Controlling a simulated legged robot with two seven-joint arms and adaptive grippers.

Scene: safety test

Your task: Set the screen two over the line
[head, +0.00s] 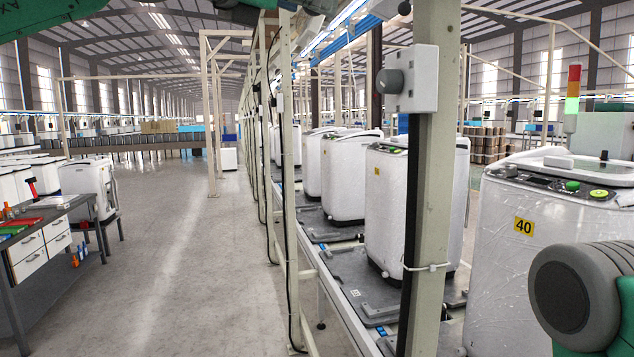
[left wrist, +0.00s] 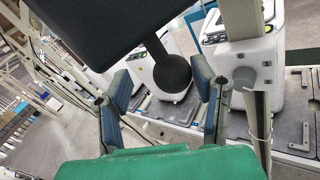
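In the left wrist view, a large black flat panel (left wrist: 105,28) fills the upper left, with a dark round-ended stalk (left wrist: 172,72) below it. This may be the screen; no number shows on it. My left gripper (left wrist: 163,82) has its blue-padded fingers spread wide. The stalk's round end shows between them, with no clear contact. In the head view only a bit of my left gripper (head: 242,10) shows at the top edge. The line (head: 365,285) carries white machines (head: 388,205) on grey plates. My right gripper is out of view.
A pale post with a grey-knobbed switch box (head: 408,80) stands close in front of the line. A white machine marked 40 (head: 500,270) is near right. A workbench with drawers (head: 40,250) stands left. The aisle floor (head: 190,240) between is clear.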

